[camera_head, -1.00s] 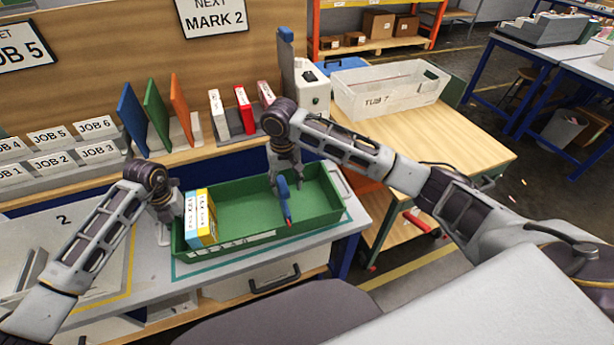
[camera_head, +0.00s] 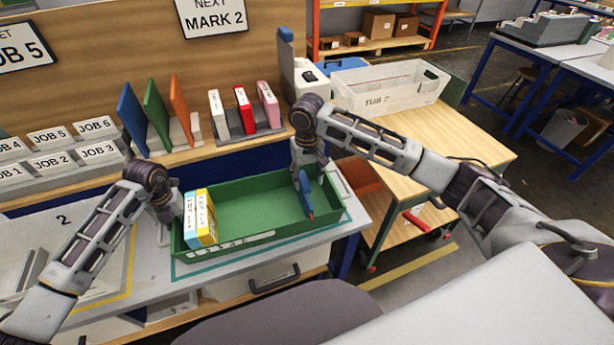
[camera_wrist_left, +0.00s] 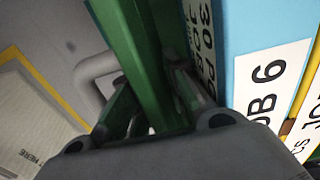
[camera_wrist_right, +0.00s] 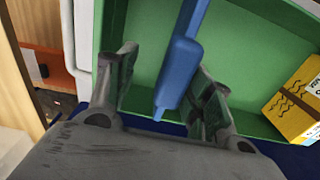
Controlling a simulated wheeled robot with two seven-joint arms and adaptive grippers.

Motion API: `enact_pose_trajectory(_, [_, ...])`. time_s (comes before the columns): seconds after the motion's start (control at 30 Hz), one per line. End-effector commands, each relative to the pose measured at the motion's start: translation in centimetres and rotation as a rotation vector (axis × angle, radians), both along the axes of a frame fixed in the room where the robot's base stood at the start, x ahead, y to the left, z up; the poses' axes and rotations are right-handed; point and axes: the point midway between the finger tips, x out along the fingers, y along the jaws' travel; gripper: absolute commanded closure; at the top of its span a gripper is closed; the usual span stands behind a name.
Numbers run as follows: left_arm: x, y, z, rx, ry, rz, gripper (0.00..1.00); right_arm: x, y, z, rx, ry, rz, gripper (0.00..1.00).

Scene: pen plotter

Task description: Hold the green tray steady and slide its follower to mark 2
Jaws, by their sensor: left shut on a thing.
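The green tray (camera_head: 287,232) lies on the grey bench, with a white marked strip (camera_head: 232,244) along its front wall. My left gripper (camera_head: 166,212) is shut on the tray's left end wall; the green wall (camera_wrist_left: 135,50) runs between its fingers in the left wrist view. The blue follower (camera_head: 304,198), with a red tip, stands inside the tray toward its right end. My right gripper (camera_head: 308,166) is above the follower. In the right wrist view its fingers (camera_wrist_right: 165,90) stand open on either side of the follower (camera_wrist_right: 180,60), with a visible gap. The strip's marks are too small to read.
Blue and yellow boxes (camera_head: 207,218) stand upright at the tray's left end. Behind are colored panels (camera_head: 155,115), binders (camera_head: 243,108) and job card holders (camera_head: 60,160). A white tub (camera_head: 390,92) sits on a wooden cart to the right. The tray's middle floor is clear.

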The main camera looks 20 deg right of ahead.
Motion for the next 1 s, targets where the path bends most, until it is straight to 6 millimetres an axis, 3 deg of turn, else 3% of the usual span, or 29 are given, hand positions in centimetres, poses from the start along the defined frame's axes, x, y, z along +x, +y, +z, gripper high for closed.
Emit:
enact_pose_trajectory(0.37, [0.0,0.4,-0.1,0.007,0.003,0.003,1.0,0.1,-0.2,0.4,-0.002,-0.002,-0.003,0.52])
enact_pose_trajectory(1.0, [0.0,0.2,-0.1,0.004,0.002,0.002,1.0,0.0,0.0,3.1,0.001,-0.002,0.0,0.52])
